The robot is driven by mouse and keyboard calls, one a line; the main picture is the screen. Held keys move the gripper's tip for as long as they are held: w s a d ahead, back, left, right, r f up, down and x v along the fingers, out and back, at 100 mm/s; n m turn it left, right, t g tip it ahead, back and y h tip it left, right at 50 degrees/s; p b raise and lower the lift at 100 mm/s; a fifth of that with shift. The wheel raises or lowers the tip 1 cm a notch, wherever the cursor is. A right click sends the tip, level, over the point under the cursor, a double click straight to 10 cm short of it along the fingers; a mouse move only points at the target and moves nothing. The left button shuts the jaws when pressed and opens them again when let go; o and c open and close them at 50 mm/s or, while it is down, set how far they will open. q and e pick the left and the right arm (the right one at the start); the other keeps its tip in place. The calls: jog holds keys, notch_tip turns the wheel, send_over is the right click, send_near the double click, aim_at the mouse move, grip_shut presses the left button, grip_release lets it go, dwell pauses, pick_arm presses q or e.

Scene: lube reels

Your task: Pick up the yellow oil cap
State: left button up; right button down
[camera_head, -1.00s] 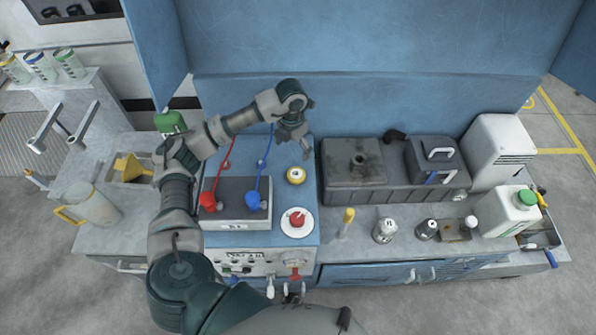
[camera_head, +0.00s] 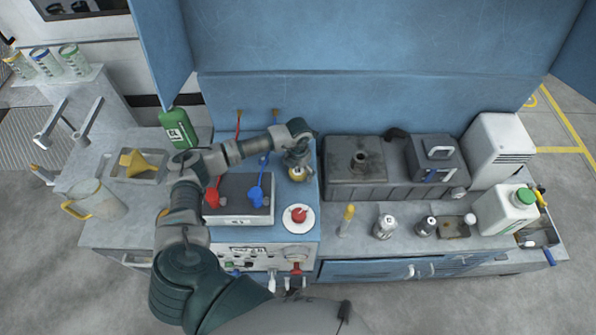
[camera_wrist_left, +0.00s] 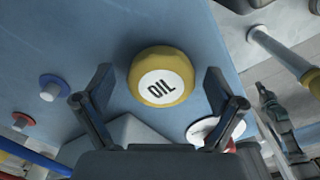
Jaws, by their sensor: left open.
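The yellow oil cap (camera_head: 297,174) sits on the blue panel of the bench, and my left gripper (camera_head: 298,161) is right above it and partly hides it. In the left wrist view the cap (camera_wrist_left: 162,77) is round and yellow with a white disc marked OIL. There my left gripper (camera_wrist_left: 160,100) is open, one finger on each side of the cap's lower part in the picture. The fingers look apart from the cap, and nothing is held. My right gripper is not in view.
A red knob on a white disc (camera_head: 298,218) stands in front of the cap. A grey box with red and blue clamps (camera_head: 234,190) lies to the left. A dark grey case (camera_head: 355,165) stands to the right. A green bottle (camera_head: 178,129) is at the back left.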

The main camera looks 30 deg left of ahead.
pick_arm(q)
jog(key=c, duration=1.2)
